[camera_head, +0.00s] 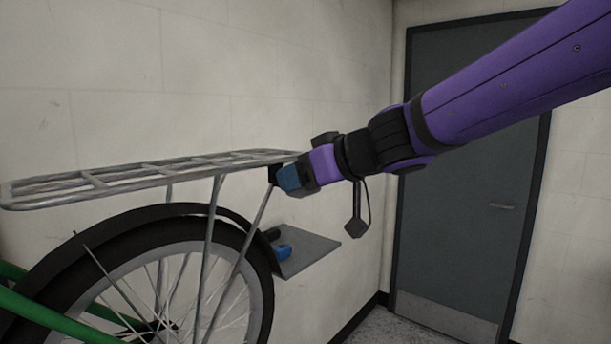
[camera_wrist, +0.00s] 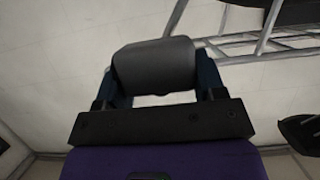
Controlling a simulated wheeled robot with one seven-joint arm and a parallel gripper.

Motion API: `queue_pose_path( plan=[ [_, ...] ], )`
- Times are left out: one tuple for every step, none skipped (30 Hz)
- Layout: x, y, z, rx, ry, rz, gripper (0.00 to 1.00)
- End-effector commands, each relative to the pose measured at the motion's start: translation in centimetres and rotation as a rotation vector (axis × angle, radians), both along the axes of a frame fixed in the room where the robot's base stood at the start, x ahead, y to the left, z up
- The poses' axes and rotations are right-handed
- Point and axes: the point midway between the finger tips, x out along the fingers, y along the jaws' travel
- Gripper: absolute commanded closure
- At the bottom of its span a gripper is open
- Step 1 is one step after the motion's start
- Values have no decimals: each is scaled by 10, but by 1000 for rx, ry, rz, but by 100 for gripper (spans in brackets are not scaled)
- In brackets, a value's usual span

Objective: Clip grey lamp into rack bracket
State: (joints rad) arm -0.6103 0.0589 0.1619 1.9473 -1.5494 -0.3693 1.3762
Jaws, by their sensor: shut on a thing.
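The grey lamp (camera_wrist: 155,65) is a dark rounded block between the two blue fingers of my gripper (camera_wrist: 160,80) in the wrist view. My gripper is shut on it. In the head view my gripper (camera_head: 286,179) is at the right end of the silver rack (camera_head: 150,173), which also shows in the wrist view (camera_wrist: 262,42). A small black piece (camera_head: 273,174) shows at the rack's end beside the fingertips. I cannot tell whether it is the bracket or the lamp, or whether lamp and bracket touch.
A grey shelf (camera_head: 313,254) on the wall below my gripper holds a blue object (camera_head: 283,251) and a dark one (camera_head: 272,235). The bike's rear wheel (camera_head: 262,280) stands under the rack. A grey door (camera_head: 470,170) is at the right.

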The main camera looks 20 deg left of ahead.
Motion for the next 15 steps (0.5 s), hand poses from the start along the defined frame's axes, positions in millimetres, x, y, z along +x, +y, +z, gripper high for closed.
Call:
queue_pose_path(
  plan=[
    [0, 0, 0, 0, 0, 0, 61],
    [0, 0, 0, 0, 0, 0, 61],
    [0, 0, 0, 0, 0, 0, 61],
    [0, 0, 0, 0, 0, 0, 61],
    [0, 0, 0, 0, 0, 0, 61],
    [0, 0, 0, 0, 0, 0, 61],
    [0, 0, 0, 0, 0, 0, 61],
    [0, 0, 0, 0, 0, 0, 61],
    [0, 1, 0, 0, 0, 0, 61],
    [0, 1, 0, 0, 0, 0, 61],
    [0, 1, 0, 0, 0, 0, 61],
    [1, 2, 0, 0, 0, 0, 61],
    [1, 2, 0, 0, 0, 0, 61],
    [1, 2, 0, 0, 0, 0, 61],
    [1, 3, 0, 0, 0, 0, 61]
  ],
)
